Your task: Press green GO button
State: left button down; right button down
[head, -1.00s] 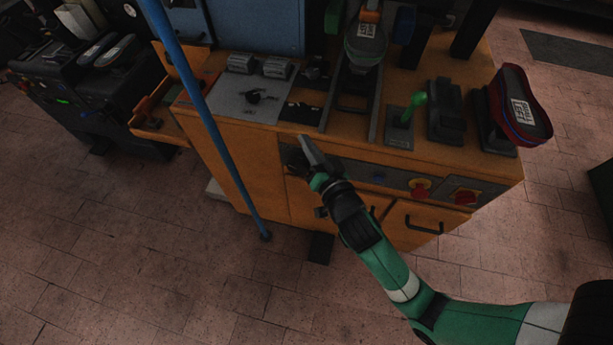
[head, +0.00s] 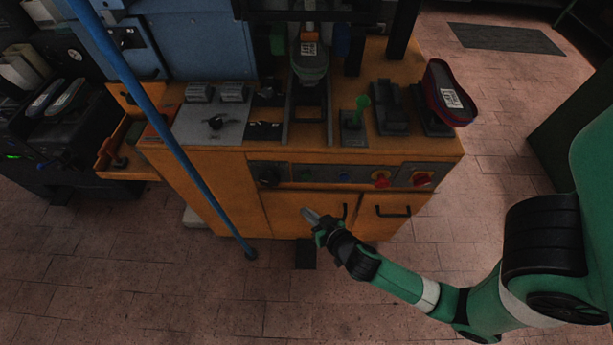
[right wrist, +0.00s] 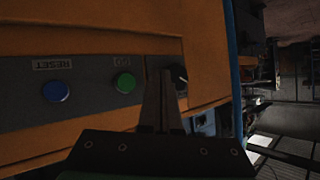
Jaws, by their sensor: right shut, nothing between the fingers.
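The green GO button (right wrist: 125,83) is round and set in the dark control strip, with an upside-down label above it in the right wrist view. It is small and dark in the head view (head: 306,174). My right gripper (head: 307,213) is shut and empty; in the head view it shows lower than the control strip, in front of the orange cabinet door. In the right wrist view its fingertips (right wrist: 165,74) appear just right of the green button, between it and a black knob (right wrist: 181,76). Contact with the button does not show. My left gripper is out of view.
A blue RESET button (right wrist: 55,91) sits beside the green one. Red controls (head: 381,179) are farther right on the strip. A slanted blue pole (head: 190,170) stands left of the gripper. A green-knobbed lever (head: 362,103) and shoe parts are on top.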

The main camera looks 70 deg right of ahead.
aim_at(307, 176)
jog(key=w+d+p, duration=0.2)
jog(key=d+p, duration=0.2)
jog(key=d, duration=0.4)
jog(key=shift+w, duration=0.4)
jog(key=shift+d, duration=0.15)
dwell(1.5)
jog(key=shift+w+d+p, duration=0.1)
jog(key=shift+d+p, duration=0.2)
jog(key=shift+d, duration=0.05)
